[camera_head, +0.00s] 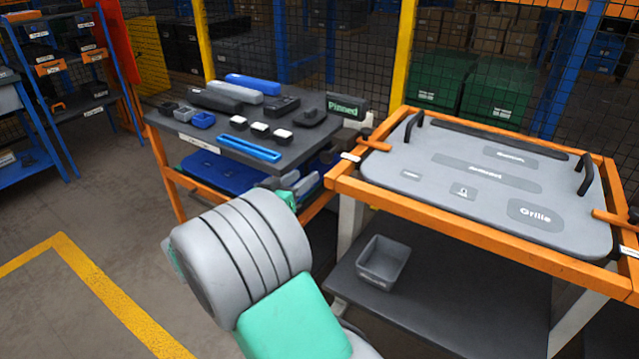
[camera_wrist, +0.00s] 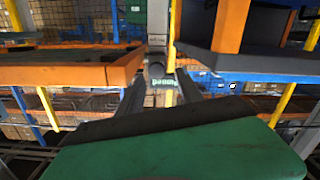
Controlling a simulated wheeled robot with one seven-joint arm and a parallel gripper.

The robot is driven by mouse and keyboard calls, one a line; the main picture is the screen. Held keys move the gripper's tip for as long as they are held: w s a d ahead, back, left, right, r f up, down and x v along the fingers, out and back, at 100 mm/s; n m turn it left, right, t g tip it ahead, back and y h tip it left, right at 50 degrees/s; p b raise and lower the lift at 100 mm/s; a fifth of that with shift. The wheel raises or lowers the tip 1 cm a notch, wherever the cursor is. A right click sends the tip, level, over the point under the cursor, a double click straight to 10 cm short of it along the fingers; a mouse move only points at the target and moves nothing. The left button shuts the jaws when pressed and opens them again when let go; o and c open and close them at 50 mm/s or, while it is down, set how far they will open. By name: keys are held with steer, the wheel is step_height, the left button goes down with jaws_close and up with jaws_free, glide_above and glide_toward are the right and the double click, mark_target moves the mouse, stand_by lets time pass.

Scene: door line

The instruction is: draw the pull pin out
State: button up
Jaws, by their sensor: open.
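A green-lit sign (camera_head: 345,106) reading "Pinned" stands between the two benches; it also shows upside down in the wrist view (camera_wrist: 165,83). A small dark round part (camera_wrist: 157,70) by the sign appears between my fingers in the wrist view; it may be the pull pin, but I cannot tell surely. In the head view the pin is not clearly made out. My gripper (camera_head: 308,187) is partly hidden behind my wrist, below and left of the sign. In the wrist view my gripper (camera_wrist: 162,93) has its fingers apart, with nothing seen held.
A grey panel (camera_head: 420,205) with black handles lies on the orange-framed bench at right, with orange T-handles (camera_head: 375,144) at its sides. A dark bench (camera_head: 210,142) with small parts stands at left. A grey bin (camera_head: 383,262) sits on the lower shelf. Floor at left is clear.

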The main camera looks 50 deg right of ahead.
mark_target(325, 158)
steer(key=shift+h, duration=0.4)
steer(key=d, duration=0.5)
steer(key=d+r, duration=0.1)
steer(key=d, duration=0.2)
steer(key=shift+w+d+p, duration=0.15)
steer(key=shift+d+p, duration=0.05)
steer(key=shift+p, duration=0.2)
jaws_close()
steer(key=shift+a, duration=0.1)
stand_by(0.4)
